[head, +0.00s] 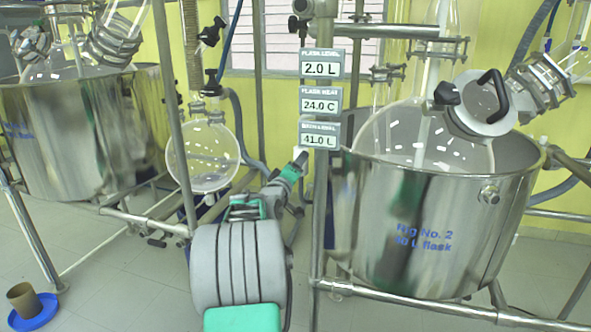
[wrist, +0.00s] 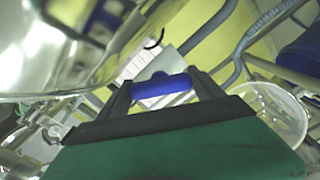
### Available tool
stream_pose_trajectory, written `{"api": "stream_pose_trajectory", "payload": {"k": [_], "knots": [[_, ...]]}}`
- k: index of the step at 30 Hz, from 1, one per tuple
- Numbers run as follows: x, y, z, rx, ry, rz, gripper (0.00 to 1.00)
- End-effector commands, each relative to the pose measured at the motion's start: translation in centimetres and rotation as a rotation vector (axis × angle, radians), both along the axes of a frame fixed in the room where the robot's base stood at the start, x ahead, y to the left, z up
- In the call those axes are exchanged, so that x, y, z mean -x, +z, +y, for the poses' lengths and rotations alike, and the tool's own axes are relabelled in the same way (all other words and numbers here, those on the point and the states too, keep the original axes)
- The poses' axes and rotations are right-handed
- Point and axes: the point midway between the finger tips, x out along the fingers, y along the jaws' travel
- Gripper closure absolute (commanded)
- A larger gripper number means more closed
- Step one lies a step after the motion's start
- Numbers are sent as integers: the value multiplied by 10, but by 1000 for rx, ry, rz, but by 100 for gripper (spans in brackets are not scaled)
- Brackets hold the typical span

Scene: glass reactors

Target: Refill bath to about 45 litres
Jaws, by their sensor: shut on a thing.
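The steel bath (head: 425,235) marked "Rig No. 2" stands at the right in the head view, with a round glass flask (head: 400,130) in it. Three readouts hang on the post beside it: flask level 2.0 L, a temperature of 24.0 C, and a lower one (head: 320,135) at 41.0 L. My gripper (head: 300,160) is at the post, left of the bath's rim. In the wrist view my gripper (wrist: 160,92) is shut on a blue handle (wrist: 160,87), which lies across between the fingertips. What the handle joins to is hidden.
Another steel bath (head: 75,135) stands at the left. A round glass vessel (head: 203,155) hangs between the baths, close to my arm. Steel frame pipes and grey hoses (head: 245,130) surround the arm. A blue dish (head: 33,312) with a brown cup lies on the floor.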

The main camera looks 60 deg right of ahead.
Motion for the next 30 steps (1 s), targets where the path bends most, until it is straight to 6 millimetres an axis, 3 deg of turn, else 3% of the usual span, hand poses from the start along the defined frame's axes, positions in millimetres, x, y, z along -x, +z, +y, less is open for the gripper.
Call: {"api": "stream_pose_trajectory", "payload": {"k": [12, 13, 21, 30], "knots": [[0, -1, 0, 0, 0, 8, 64], [0, -1, 0, 0, 0, 8, 23], [0, 0, 0, 1, -1, 7, 2], [1, -1, 6, 0, 1, 8, 2]]}}
